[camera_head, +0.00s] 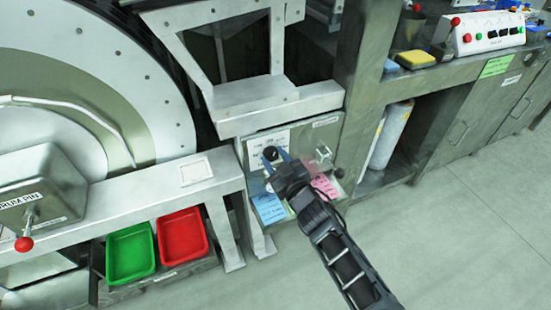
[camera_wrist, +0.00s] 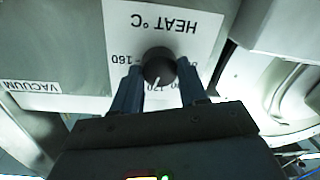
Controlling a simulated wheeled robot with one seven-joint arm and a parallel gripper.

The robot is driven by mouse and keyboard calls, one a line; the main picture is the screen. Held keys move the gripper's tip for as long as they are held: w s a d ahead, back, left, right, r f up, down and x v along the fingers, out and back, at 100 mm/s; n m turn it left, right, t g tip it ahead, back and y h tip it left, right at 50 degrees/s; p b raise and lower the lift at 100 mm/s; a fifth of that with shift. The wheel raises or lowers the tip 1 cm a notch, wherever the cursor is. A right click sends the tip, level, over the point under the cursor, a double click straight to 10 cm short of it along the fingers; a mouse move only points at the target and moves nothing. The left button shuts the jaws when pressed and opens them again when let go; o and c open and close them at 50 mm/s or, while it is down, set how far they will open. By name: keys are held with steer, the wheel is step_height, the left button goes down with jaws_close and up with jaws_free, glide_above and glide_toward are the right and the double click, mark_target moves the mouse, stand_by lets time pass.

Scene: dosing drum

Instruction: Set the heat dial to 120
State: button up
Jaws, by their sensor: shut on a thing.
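The heat dial is a round black knob (camera_wrist: 159,65) on a white plate (camera_wrist: 190,25) marked HEAT °C, upside down in the wrist view. A white pointer line on the knob points down there, slightly left, toward small numbers partly hidden by my gripper; I cannot read its exact setting. A 160-like mark shows at the left. My gripper (camera_wrist: 160,72) has one blue finger on each side of the knob and is shut on it. In the head view the knob (camera_head: 270,153) shows between the fingertips of my gripper (camera_head: 275,158).
A panel labelled VACUUM (camera_wrist: 32,87) is beside the heat plate. A green tray (camera_head: 131,252) and a red tray (camera_head: 182,236) stand at lower left. A metal frame (camera_head: 270,95) overhangs the dial. Floor at right is clear.

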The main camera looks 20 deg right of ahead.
steer(key=shift+a+n, duration=0.1)
steer(key=shift+n, duration=1.5)
steer(key=o, duration=1.1)
steer(key=shift+c, duration=0.2)
steer(key=shift+s, duration=0.15)
steer(key=s+p, duration=0.2)
steer(key=s, duration=0.5)
steer(key=shift+s+d+r, duration=0.2)
steer(key=shift+s, duration=0.1)
